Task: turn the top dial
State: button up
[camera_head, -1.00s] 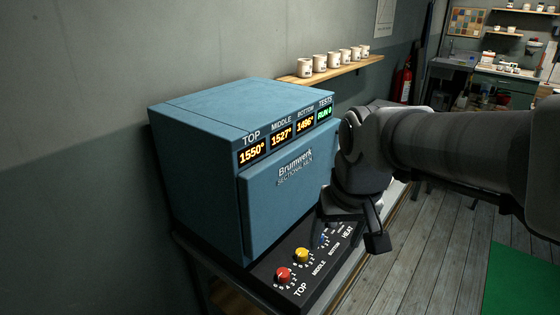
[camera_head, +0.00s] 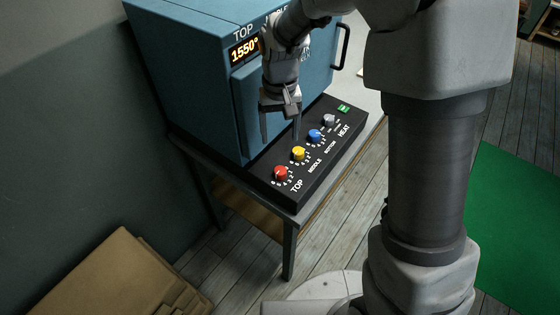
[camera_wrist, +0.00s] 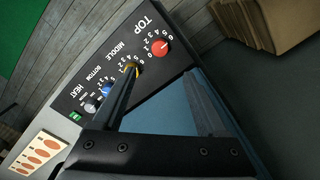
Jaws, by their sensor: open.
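The top dial is a red knob (camera_head: 281,174) at the near left end of the black control panel (camera_head: 262,187), beside the label TOP. It also shows in the wrist view (camera_wrist: 161,47), clear of my fingers. My gripper (camera_head: 281,138) is open and empty, fingers pointing down above the panel, close to the yellow middle dial (camera_head: 299,153). In the wrist view a finger partly covers the yellow dial (camera_wrist: 132,68). The gripper is apart from the red knob. The blue kiln (camera_head: 190,80) stands behind the panel, its TOP display reading 1550°.
A blue dial (camera_head: 315,136) and a grey dial (camera_head: 330,120) sit farther along the panel, with a green switch (camera_head: 344,107) at its end. The kiln's door handle (camera_head: 343,46) sticks out at right. Flat cardboard (camera_head: 105,275) lies at lower left.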

aim_at(280, 170)
notch_tip(280, 170, down, 14)
jog(key=shift+r, duration=0.25)
grip_shut()
dwell(0.4)
